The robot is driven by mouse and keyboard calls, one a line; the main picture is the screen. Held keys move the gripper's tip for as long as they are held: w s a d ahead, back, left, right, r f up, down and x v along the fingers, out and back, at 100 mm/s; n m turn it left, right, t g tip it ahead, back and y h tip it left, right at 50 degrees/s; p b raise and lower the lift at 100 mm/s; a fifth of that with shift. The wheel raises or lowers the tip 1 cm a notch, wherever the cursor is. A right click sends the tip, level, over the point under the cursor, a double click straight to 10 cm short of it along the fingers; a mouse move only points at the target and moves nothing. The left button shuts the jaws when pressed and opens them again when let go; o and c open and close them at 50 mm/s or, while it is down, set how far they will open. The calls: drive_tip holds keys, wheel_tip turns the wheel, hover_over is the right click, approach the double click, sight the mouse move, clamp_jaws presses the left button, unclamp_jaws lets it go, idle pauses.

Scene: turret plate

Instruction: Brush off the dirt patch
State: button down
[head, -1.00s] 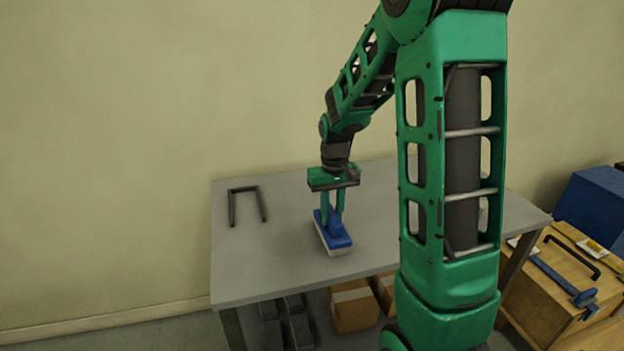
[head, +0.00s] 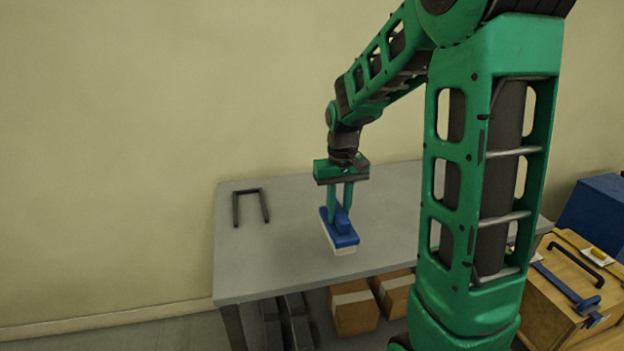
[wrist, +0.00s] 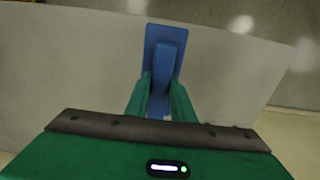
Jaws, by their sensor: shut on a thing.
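A blue brush (head: 339,228) with a pale bristle underside is over the grey table, near its front middle. My gripper (head: 340,208) is shut on the brush's raised handle and points down. In the wrist view the blue brush (wrist: 164,42) lies between the two green fingers of my gripper (wrist: 160,92). The bristles look at or just above the tabletop; I cannot tell if they touch. No dirt patch can be made out in either view.
The grey table (head: 270,265) is mostly bare. A dark U-shaped frame (head: 251,192) lies at its back left. Cardboard boxes (head: 353,306) and dark blocks (head: 288,320) sit below. A wooden case (head: 560,290) and a blue box (head: 597,215) stand at the right.

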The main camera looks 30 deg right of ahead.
drive_tip(key=shift+r, duration=1.55)
drive_tip(key=shift+s, duration=0.1)
